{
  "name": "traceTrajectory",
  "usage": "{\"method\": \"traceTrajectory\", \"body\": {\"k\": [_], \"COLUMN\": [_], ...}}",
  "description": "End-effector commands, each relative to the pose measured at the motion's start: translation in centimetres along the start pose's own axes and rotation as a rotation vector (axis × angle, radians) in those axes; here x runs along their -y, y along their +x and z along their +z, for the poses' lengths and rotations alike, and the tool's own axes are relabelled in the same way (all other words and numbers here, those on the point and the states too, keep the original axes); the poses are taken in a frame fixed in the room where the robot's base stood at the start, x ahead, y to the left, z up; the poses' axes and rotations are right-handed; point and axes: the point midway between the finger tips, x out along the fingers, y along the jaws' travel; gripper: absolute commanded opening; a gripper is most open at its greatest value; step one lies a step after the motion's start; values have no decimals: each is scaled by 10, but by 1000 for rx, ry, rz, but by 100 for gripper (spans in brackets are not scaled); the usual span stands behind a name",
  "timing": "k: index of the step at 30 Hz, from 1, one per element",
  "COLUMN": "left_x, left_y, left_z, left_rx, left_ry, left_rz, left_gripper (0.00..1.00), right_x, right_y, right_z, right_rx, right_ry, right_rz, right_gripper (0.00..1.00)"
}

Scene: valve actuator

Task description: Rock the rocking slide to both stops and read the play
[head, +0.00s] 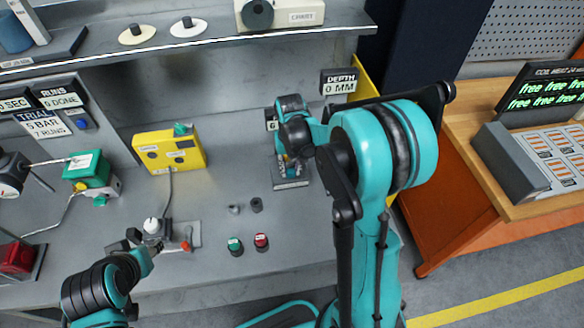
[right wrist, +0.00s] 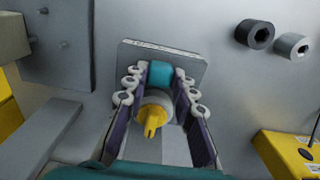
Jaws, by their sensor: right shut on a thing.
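In the right wrist view a teal block (right wrist: 160,74) stands against a grey plate (right wrist: 190,62), with a pale round part with a yellow tip (right wrist: 153,118) in front of it. It appears to be the rocking slide. The two dark fingers of my right gripper (right wrist: 161,84) are shut on it from both sides. In the head view the slide is mostly hidden by my right arm; its grey base (head: 291,184) shows on the bench. My left gripper (head: 150,247) is low at left, near a small fixture with a white knob (head: 152,225); its finger opening is unclear.
A DEPTH display (head: 339,83) reads 0 MM. A yellow box (head: 170,152) stands left of the slide. Two small grey cylinders (head: 256,205) and a green and a red button (head: 261,241) are in front. A shelf (head: 200,50) overhangs the bench's back.

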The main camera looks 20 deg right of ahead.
Motion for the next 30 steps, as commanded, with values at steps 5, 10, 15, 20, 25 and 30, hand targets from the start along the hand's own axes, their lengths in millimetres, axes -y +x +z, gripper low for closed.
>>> {"method": "traceTrajectory", "body": {"k": [5,10,15,20,25,30], "left_x": [0,0,0,0,0,0], "left_y": [0,0,0,0,0,0], "left_z": [0,0,0,0,0,0], "left_rx": [0,0,0,0,0,0], "left_ry": [0,0,0,0,0,0], "left_rz": [0,0,0,0,0,0], "left_gripper": [40,40,40,40,40,40], "right_x": [2,2,2,2,2,2], "right_y": [0,0,0,0,-6,-35], "right_z": [0,0,0,0,0,0], "right_rx": [-1,-1,-1,0,0,0], "right_ry": [0,0,0,0,0,0], "right_rz": [0,0,0,0,0,0], "right_gripper": [2,2,50,50,50,50]}}
